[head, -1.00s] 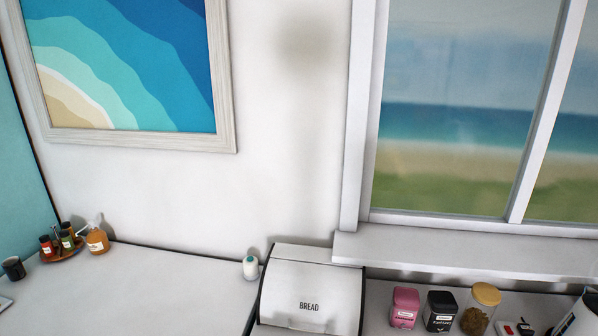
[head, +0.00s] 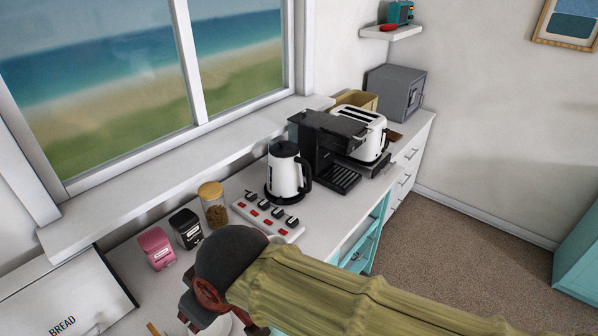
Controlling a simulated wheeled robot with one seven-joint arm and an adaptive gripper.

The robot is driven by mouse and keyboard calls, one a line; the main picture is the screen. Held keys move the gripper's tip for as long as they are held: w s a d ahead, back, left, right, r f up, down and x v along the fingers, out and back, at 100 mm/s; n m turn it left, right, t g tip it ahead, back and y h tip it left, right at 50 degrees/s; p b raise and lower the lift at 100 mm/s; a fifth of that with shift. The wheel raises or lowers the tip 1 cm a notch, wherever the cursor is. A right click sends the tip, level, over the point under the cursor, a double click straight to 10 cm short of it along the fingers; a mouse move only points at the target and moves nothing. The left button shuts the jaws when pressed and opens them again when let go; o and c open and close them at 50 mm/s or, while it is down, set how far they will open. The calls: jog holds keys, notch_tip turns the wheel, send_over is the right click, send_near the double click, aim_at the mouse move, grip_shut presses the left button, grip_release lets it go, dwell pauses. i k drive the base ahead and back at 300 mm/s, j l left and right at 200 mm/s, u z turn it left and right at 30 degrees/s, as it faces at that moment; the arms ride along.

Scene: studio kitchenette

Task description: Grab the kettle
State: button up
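The kettle (head: 286,174) is white with a black lid, black handle and black base. It stands upright on the counter below the window, with its handle on the right side. My arm, in an olive sleeve, reaches in from the lower right. My gripper (head: 196,318) is at the bottom of the view, in front of and to the left of the kettle and apart from it. Its fingers are small and partly hidden by the arm, so I cannot tell whether they are open or shut.
A black coffee machine (head: 328,150) stands right beside the kettle, with a white toaster (head: 362,132) and grey safe (head: 397,90) beyond.

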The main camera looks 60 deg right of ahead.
aim_at(285, 178)
jog(key=z, duration=1.6)
